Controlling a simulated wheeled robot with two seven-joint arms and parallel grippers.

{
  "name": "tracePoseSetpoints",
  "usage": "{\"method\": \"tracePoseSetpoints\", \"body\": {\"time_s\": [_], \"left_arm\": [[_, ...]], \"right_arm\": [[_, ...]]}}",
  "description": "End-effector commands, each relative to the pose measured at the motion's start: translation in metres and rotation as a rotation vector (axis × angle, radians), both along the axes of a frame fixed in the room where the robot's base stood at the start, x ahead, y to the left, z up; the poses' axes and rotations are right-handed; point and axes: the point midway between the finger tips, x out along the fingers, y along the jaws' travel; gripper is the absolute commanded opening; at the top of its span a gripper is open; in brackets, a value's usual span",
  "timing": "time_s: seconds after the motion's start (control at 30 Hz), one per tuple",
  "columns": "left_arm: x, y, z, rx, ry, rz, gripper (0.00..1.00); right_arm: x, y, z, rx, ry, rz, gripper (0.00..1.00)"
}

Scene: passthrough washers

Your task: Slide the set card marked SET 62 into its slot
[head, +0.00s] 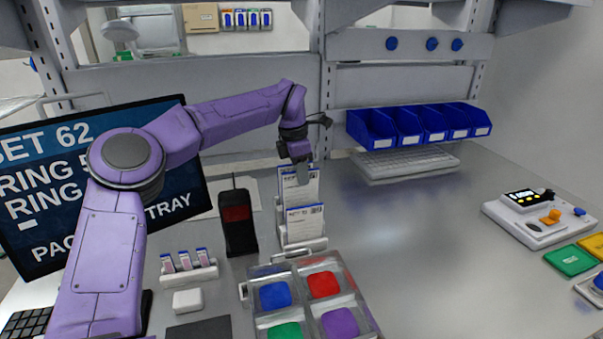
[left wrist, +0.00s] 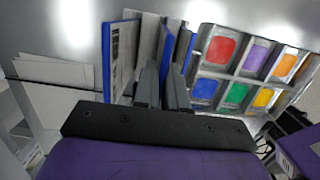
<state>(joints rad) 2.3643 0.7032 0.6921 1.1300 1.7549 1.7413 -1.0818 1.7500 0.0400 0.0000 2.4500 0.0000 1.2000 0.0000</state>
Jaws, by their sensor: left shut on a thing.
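A grey card rack (head: 303,245) stands on the bench in the middle of the head view. A front white card (head: 304,222) with a printed label stands upright in it, and a rear white card (head: 299,187) shows behind and higher. My left gripper (head: 302,174) points down at the rear card and is shut on a card. In the left wrist view its fingers (left wrist: 163,88) close around a thin card among several upright blue-edged cards (left wrist: 118,55). The card markings are too small to read, so I cannot tell which is SET 62. My right gripper is out of view.
A monitor (head: 60,235) at left reads SET 62. A black handheld device (head: 237,222) stands left of the rack. A tray (head: 257,271) of coloured pads sits in front. Blue bins (head: 372,128) hang at the back.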

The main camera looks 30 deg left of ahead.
Motion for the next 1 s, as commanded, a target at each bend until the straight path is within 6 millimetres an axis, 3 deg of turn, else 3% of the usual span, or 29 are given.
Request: {"method": "tracePoseSetpoints", "body": {"time_s": [1.0], "left_arm": [[0.0, 0.0, -0.021, 0.0, 0.0, 0.001, 0.0]], "right_arm": [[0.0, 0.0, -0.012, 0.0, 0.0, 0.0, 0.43]]}}
